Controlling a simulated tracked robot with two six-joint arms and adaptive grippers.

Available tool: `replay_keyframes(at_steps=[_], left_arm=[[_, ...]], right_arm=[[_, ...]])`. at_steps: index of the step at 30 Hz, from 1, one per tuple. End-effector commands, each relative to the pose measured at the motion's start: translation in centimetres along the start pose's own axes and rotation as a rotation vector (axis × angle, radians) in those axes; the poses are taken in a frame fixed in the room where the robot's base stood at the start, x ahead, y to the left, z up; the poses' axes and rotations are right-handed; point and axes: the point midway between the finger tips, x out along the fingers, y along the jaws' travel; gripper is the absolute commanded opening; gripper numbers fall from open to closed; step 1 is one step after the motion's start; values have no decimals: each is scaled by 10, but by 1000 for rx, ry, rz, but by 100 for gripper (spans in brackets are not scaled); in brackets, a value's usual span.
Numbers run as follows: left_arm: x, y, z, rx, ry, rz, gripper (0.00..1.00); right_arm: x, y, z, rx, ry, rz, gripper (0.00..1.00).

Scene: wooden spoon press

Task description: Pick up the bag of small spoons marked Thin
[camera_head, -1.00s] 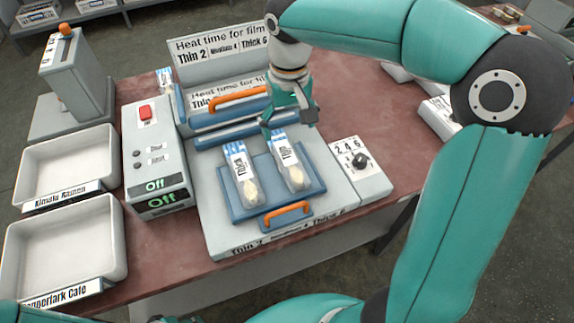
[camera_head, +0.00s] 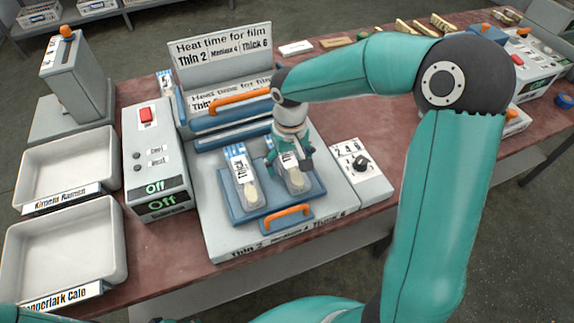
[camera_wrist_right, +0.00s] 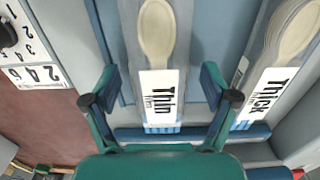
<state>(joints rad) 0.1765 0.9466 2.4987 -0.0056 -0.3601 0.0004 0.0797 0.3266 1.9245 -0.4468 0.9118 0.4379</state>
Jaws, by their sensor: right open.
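The bag marked Thin (camera_head: 297,181) lies on the blue press plate (camera_head: 262,212), partly hidden by my right gripper (camera_head: 289,165) in the head view. In the right wrist view the Thin bag (camera_wrist_right: 160,85) shows its label and a pale spoon bowl. The open fingers of my right gripper (camera_wrist_right: 160,88) stand on either side of it, apart from it. The bag marked Thick (camera_head: 243,180) lies to its left on the same plate; it also shows at the right of the wrist view (camera_wrist_right: 262,95). My left gripper is not in view.
The raised press lid with an orange handle (camera_head: 240,103) stands behind the plate. A dial box (camera_head: 361,175) is at the right, a control box reading Off (camera_head: 155,160) at the left. Two white trays (camera_head: 68,165) stand farther left.

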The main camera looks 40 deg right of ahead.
Motion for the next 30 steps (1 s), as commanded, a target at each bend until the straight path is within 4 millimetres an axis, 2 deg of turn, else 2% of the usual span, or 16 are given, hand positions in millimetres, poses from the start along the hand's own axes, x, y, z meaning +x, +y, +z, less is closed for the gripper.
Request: replay_keyframes(at_steps=[6, 16, 25, 30], left_arm=[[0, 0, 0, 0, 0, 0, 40], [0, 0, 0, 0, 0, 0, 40], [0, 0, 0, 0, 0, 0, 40], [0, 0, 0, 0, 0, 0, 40]], right_arm=[[1, 0, 0, 0, 0, 0, 84], [0, 0, 0, 0, 0, 0, 30], [-1, 0, 0, -1, 0, 0, 30], [-9, 0, -1, -1, 2, 0, 30]])
